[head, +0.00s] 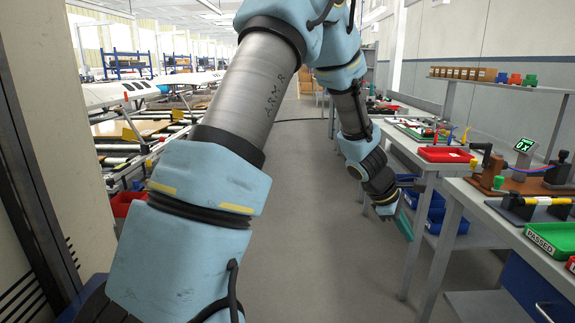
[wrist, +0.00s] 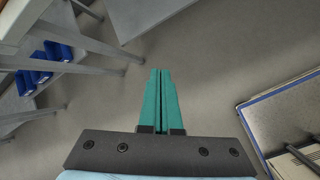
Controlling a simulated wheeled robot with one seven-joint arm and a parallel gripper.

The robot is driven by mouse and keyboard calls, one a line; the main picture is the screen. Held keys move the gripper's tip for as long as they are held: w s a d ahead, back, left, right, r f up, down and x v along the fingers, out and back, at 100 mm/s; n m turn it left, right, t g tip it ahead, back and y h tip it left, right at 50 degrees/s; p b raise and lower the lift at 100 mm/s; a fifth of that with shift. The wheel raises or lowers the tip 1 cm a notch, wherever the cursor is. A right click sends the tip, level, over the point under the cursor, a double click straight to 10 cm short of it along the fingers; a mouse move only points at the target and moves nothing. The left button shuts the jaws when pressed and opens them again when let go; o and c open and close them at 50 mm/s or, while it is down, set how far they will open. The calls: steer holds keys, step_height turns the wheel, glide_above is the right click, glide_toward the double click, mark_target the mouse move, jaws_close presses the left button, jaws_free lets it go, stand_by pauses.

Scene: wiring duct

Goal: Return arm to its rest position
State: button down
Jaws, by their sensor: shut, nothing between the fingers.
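My gripper (head: 404,226) hangs low over the aisle floor in the head view, left of the workbenches and pointing down to the right. Its teal fingers (wrist: 161,100) show in the middle of the wrist view, closed together with only a thin line between them. Nothing is held. My blue and grey arm (head: 255,90) fills the middle of the head view, bent over at the top and coming down towards the benches. Below the fingers the wrist view shows bare grey floor.
A workbench (head: 480,188) stands at right with a green "PASSED" tray (head: 553,240) and a red tray (head: 446,155) on the bench beyond. Blue bins (head: 447,222) sit beneath. A blue-edged platform (wrist: 245,110) is at right in the wrist view. The aisle floor (head: 315,190) is clear.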

steer(key=s+a+r+m+y, duration=0.2)
steer(key=a+m, duration=0.1)
steer(key=a, duration=0.9)
steer(key=s+a+r+m+t+y+p, duration=0.1)
steer(key=s+a+r+m+y, duration=0.1)
steer(key=a, duration=1.1)
steer(key=s+a+r+m+y, duration=0.2)
steer(key=a+m, duration=0.4)
steer(key=a, duration=0.7)
steer(key=shift+s+r+y, duration=0.3)
steer(key=shift+s+r, duration=0.15)
steer(key=shift+s, duration=0.25)
